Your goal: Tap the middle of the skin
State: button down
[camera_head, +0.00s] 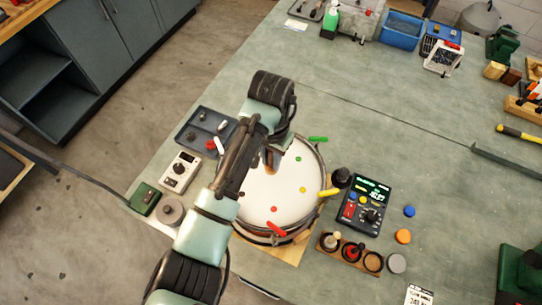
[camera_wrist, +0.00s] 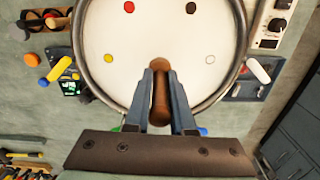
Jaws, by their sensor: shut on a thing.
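The drum's white skin (camera_head: 288,205) fills a round rimmed drum on the bench; it also shows in the wrist view (camera_wrist: 160,32). Small coloured dots mark it, including a red dot (camera_wrist: 129,7), a yellow dot (camera_wrist: 109,57) and a brown dot (camera_wrist: 191,7). My gripper (camera_wrist: 160,98) is shut on a brown beater (camera_wrist: 159,66) with a rounded end, seen over the skin. In the head view my gripper (camera_head: 271,157) is over the drum's upper part, mostly hidden by my arm. I cannot tell whether the beater touches the skin.
Yellow (camera_head: 328,193), red (camera_head: 276,229) and green (camera_head: 318,139) pieces sit around the rim. A drum module (camera_head: 363,206) and a wooden beater rack (camera_head: 326,247) stand to the right. A tray (camera_head: 188,136) and a white box (camera_head: 180,172) stand left.

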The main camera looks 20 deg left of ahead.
aim_at(270, 167)
jog(key=f+b, duration=0.1)
jog(key=f, duration=0.2)
jog(key=shift+s+f, duration=0.1)
jog(key=shift+s, duration=0.1)
notch_tip(270, 167, up, 5)
jog(key=p, duration=0.5)
jog(key=shift+f, duration=0.1)
jog(key=shift+w, duration=0.15)
dwell(1.5)
